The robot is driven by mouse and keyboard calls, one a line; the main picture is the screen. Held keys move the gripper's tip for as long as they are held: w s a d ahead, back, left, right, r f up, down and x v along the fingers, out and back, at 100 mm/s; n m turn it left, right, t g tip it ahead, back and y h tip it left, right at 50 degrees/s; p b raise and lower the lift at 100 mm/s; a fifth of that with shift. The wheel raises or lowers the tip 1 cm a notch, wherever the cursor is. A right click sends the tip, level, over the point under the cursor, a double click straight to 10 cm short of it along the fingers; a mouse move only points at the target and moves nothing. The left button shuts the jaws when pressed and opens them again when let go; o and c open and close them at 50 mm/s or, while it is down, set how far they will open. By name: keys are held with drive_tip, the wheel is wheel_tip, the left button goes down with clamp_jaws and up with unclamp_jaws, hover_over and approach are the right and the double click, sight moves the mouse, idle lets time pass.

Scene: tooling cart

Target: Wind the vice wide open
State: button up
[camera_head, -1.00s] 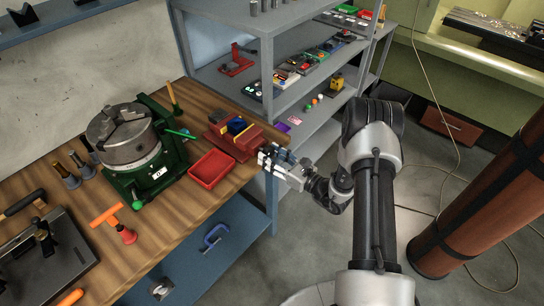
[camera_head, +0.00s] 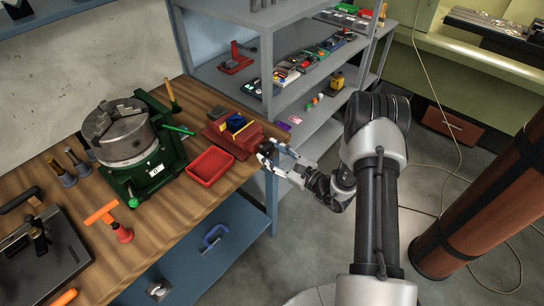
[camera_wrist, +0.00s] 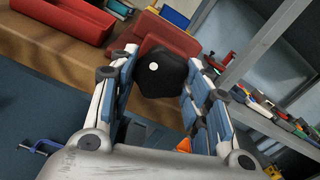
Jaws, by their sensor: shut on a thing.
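The red vice (camera_head: 243,143) sits at the right end of the wooden bench. A blue piece (camera_head: 236,122) with yellow beside it shows at its jaws; the exact jaw gap is hard to tell. My gripper (camera_head: 268,154) is at the vice's right end, just off the bench edge. In the wrist view my gripper (camera_wrist: 163,66) has its fingers on both sides of a black knob (camera_wrist: 161,76) with a white dot, shut on it. The red vice body (camera_wrist: 170,37) shows behind the knob, which hides part of it.
A red tray (camera_head: 210,166) lies left of the vice. A green-based chuck (camera_head: 127,142) stands farther left, its green-handled lever reaching towards the vice. The grey shelf unit (camera_head: 277,195) has a post close by my gripper.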

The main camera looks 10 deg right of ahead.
drive_tip(key=n+b, duration=0.2)
drive_tip(key=n, duration=0.2)
drive_tip(key=shift+f+n+b, duration=0.1)
drive_tip(key=shift+n+b, duration=0.2)
drive_tip(key=shift+b, duration=0.05)
drive_tip(key=n+b, duration=0.1)
drive_tip(key=n, duration=0.1)
drive_tip(key=shift+n, duration=0.4)
drive_tip(key=n, duration=0.4)
drive_tip(key=n+b, duration=0.1)
drive_tip(key=n, duration=0.1)
drive_tip(key=shift+r, duration=0.25)
drive_tip(key=n, duration=0.5)
drive_tip(key=shift+n, duration=0.4)
drive_tip(key=n, duration=0.5)
drive_tip(key=shift+r+n, duration=0.1)
drive_tip(key=shift+n, duration=0.2)
drive_tip(key=o, duration=1)
drive_tip(key=shift+o, duration=0.3)
